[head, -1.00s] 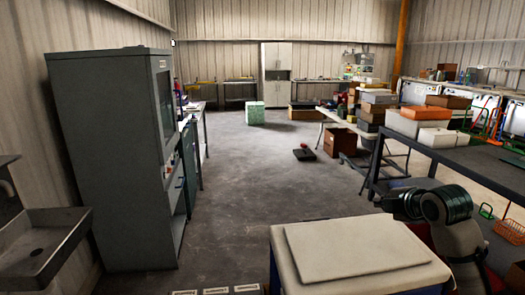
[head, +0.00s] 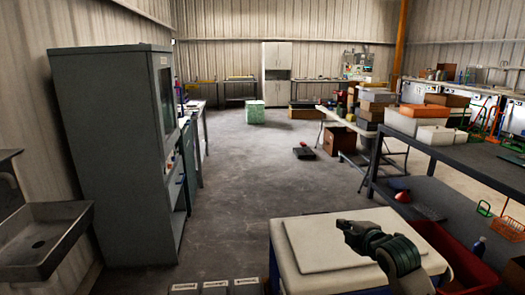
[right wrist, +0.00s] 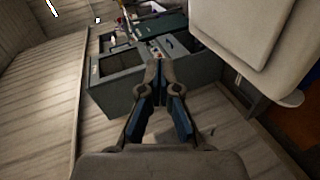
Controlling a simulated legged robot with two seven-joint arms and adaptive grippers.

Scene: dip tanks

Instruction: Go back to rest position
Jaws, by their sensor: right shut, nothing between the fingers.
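My right gripper (head: 345,226) shows in the head view at the lower right, over the pale board (head: 335,245) on the white-topped stand (head: 425,250). Its fingers point left and are closed together with nothing between them. In the right wrist view the gripper (right wrist: 158,68) is also shut and empty, with its tips in front of the grey cabinet (right wrist: 120,82). The white-topped stand (right wrist: 245,25) shows at the upper right there. My left gripper is in neither view.
A tall grey cabinet (head: 110,150) and a sink (head: 40,245) stand at the left. A dark workbench (head: 470,160) with boxes is at the right. A red bin (head: 460,255) sits beside the stand. The middle floor (head: 250,190) is open.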

